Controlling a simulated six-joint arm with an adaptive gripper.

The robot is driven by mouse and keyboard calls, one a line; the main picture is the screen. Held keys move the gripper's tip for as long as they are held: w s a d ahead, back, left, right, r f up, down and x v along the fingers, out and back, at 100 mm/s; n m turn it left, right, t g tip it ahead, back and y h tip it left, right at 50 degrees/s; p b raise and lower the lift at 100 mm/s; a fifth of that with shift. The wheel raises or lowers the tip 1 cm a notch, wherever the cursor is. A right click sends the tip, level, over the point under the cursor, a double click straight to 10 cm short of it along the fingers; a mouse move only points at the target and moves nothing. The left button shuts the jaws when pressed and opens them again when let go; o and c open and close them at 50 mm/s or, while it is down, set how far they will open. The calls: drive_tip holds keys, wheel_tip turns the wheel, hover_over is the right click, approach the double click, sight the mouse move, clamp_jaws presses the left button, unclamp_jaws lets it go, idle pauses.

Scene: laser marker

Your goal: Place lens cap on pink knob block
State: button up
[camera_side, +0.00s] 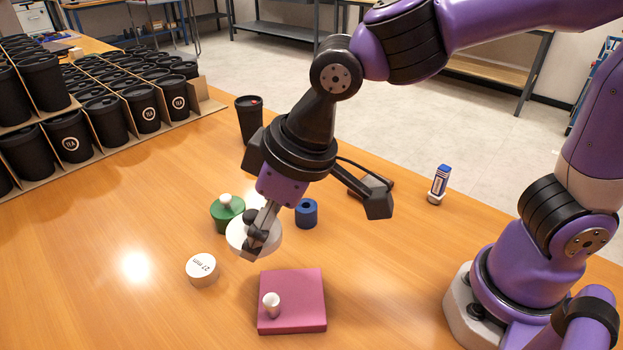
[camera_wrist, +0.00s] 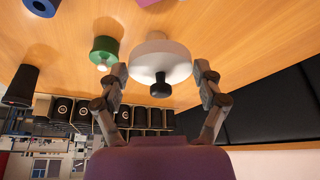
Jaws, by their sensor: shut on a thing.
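A white round cap with a black knob (camera_side: 239,233), apparently the lens cap, is held in the air by my gripper (camera_side: 259,232). In the wrist view the cap (camera_wrist: 160,52) sits between the two fingers of my gripper (camera_wrist: 161,70), its black knob towards the camera. The pink block (camera_side: 300,303) lies flat on the table, in front of and below my gripper in the side view. An upright white knob (camera_side: 271,304) stands near its left side. The cap is apart from the block. Only a sliver of pink (camera_wrist: 146,2) shows at the wrist view's top edge.
A white cylinder marked "27 mm" (camera_side: 201,270) stands left of the pink block. A green round block with a white knob (camera_side: 226,214), a blue ring-shaped piece (camera_side: 307,213) and a black cup (camera_side: 249,119) stand behind. Boxed black cups (camera_side: 110,118) fill the back left.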

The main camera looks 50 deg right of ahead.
sight(279, 298)
drive_tip(key=s+f, duration=0.1)
drive_tip(key=f, duration=0.1)
drive_tip(key=s+f, duration=0.1)
drive_tip(key=f, duration=0.2)
drive_tip(key=s+a+f, duration=0.1)
drive_tip(key=f, duration=0.1)
drive_tip(key=shift+s+f, duration=0.25)
drive_tip(key=shift+f, duration=0.1)
drive_tip(key=shift+f, duration=0.1)
drive_tip(key=shift+f, duration=0.5)
drive_tip(key=o, duration=0.7)
